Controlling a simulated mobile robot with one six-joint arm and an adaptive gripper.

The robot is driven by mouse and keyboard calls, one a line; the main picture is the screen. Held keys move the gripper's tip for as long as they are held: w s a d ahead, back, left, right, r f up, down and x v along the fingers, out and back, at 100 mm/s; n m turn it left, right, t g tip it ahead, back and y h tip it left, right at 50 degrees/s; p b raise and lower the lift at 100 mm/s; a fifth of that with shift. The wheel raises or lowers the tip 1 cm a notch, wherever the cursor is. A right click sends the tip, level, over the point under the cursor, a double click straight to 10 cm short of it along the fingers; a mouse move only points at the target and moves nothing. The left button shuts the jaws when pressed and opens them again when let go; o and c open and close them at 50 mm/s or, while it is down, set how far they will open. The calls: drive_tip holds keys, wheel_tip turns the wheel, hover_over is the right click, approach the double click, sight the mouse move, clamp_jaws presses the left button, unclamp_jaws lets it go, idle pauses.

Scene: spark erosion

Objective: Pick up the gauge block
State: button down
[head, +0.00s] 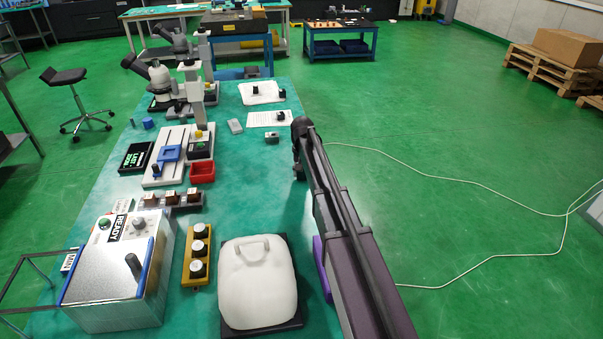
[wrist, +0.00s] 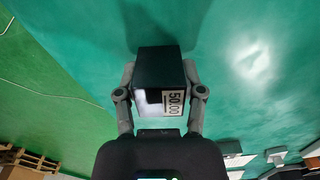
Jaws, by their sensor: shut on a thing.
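The gauge block (wrist: 158,66) is a dark block with a white label reading 50.00, seen in the wrist view. My gripper (wrist: 160,88) is shut on it, with one finger on each side. In the head view my gripper (head: 298,168) hangs at the right edge of the teal bench, largely hidden by my own arm. I cannot make out the block there. Whether the block touches the bench or is clear of it cannot be told.
A red tray (head: 202,172), a white fixture plate (head: 163,179), a microscope (head: 160,77) and a white cushion-like piece (head: 258,285) also occupy the bench. Green floor lies open at right.

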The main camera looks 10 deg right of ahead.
drive_tip(key=shift+r+p, duration=1.55)
drive_tip(key=shift+r, duration=0.2)
drive_tip(key=s+a, duration=0.1)
drive_tip(key=a, duration=0.4)
drive_tip(key=s+a, duration=0.1)
drive_tip(key=a, duration=0.4)
drive_tip(key=s+a+r+p, duration=0.1)
drive_tip(key=a, duration=0.4)
drive_tip(key=shift+s+a, duration=0.3)
drive_tip(key=shift+s, duration=0.05)
wheel_tip(320, 180, up, 23)
drive_tip(key=p, duration=2.2)
drive_tip(key=shift+f+p, duration=0.15)
drive_tip(key=shift+p, duration=0.25)
